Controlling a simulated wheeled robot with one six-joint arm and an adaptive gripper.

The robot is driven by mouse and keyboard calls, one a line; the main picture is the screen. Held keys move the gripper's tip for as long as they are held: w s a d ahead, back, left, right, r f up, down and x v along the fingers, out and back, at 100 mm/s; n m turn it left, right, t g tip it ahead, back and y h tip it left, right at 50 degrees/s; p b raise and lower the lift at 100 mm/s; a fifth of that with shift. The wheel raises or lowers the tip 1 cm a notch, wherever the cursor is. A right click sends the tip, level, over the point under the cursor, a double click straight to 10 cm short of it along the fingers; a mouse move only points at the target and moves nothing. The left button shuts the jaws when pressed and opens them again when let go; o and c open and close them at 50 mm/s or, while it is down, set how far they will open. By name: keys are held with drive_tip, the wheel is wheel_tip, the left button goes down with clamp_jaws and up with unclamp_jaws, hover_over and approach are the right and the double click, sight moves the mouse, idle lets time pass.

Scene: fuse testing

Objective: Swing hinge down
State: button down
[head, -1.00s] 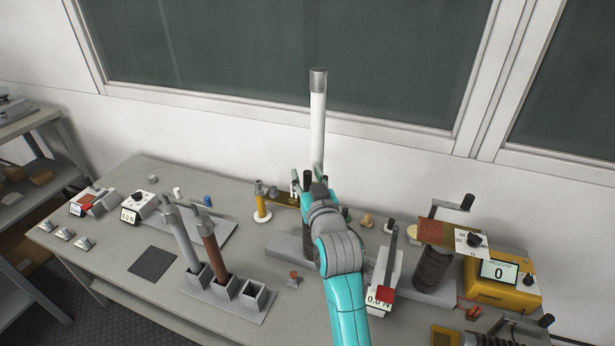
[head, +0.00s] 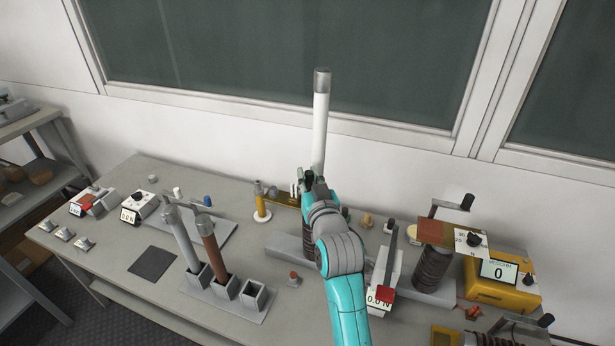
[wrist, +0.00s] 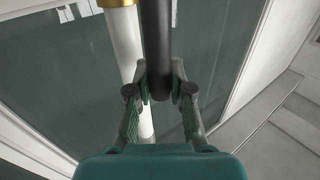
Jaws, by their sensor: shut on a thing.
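A long white tube (head: 320,125) with a grey cap (head: 322,80) stands nearly upright above the back of the bench. Its lower end is hidden behind my gripper (head: 309,180). In the wrist view, my gripper (wrist: 160,88) is shut on a dark round rod (wrist: 157,45), which looks like a handle. The white tube (wrist: 128,45), with a gold band (wrist: 117,3), runs close beside the rod on its left. The hinge itself is hidden behind my arm and gripper.
A brass-coloured bar (head: 283,198) with small posts lies just left of my gripper. A rack (head: 253,293) with a grey and a brown tube stands at front left. A force gauge (head: 385,285) and a yellow meter (head: 500,290) stand to the right.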

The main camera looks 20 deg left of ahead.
drive_tip(key=d+f+m+t+h, duration=0.4)
drive_tip(key=d+f+m+h, duration=0.1)
drive_tip(key=m, duration=0.7)
drive_tip(key=d+f+m+t+h, duration=0.5)
drive_tip(key=f+m, duration=0.1)
drive_tip(key=m, duration=0.6)
drive_tip(key=shift+s+d, duration=0.2)
drive_tip(key=shift+d, duration=0.2)
idle(0.5)
drive_tip(key=shift+f+m+h, duration=0.15)
drive_tip(key=shift+m+h, duration=0.25)
drive_tip(key=c, duration=1)
unclamp_jaws()
drive_tip(key=shift+c, duration=0.2)
